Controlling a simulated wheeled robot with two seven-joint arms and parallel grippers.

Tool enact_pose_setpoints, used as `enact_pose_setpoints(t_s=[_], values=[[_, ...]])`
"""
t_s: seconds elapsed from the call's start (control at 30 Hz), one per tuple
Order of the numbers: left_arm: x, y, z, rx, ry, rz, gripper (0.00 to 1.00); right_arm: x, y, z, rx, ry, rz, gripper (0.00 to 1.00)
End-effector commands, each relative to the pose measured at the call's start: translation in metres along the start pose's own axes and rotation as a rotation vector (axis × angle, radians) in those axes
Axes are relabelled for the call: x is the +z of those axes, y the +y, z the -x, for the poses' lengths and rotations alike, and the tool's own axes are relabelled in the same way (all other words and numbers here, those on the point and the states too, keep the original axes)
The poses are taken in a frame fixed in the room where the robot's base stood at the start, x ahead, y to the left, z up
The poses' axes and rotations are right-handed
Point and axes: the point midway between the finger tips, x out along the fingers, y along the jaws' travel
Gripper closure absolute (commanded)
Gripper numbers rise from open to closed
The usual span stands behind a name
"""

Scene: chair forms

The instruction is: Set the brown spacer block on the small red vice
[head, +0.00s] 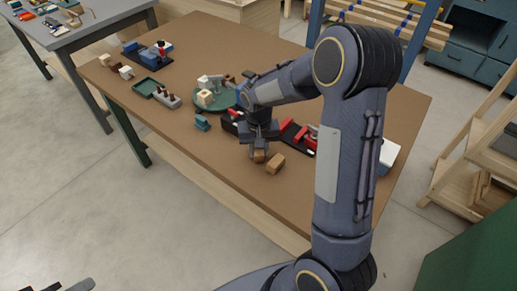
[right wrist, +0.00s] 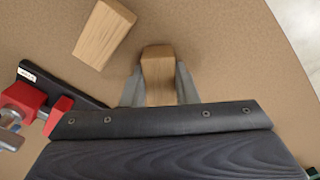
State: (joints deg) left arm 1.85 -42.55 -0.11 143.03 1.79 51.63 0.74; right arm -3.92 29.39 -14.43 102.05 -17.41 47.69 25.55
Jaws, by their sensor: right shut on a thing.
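My right gripper (head: 259,151) is shut on a brown wooden block (head: 259,157), low over the table. In the right wrist view the brown block (right wrist: 158,76) sits between the two grey fingers (right wrist: 159,88). A red vice on a black base (head: 300,137) stands just right of the gripper, partly behind my arm. It shows at the left edge of the right wrist view (right wrist: 28,102), apart from the block. More red (head: 234,114) shows behind the gripper to its left. Dark parts at the bottom left of the head view may be my left gripper (head: 68,286); its fingers are unclear.
A second, lighter wooden block (head: 275,163) lies on the table (head: 222,160) close to the held one. The front table strip is clear.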

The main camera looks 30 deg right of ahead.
Motion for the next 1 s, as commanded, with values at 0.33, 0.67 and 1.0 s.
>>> enact_pose_setpoints(t_s=[0.33,0.67,1.0], values=[[0.001,-0.001,-0.002,0.000,0.000,0.000,0.64,0.000,0.000,-0.004,0.000,0.001,0.000,0.95],[0.001,-0.001,-0.002,0.000,0.000,0.000,0.64,0.000,0.000,-0.004,0.000,0.001,0.000,0.52],[-0.001,0.000,0.001,0.000,0.000,0.000,0.64,-0.001,-0.001,0.013,-0.002,0.005,0.000,0.52]])
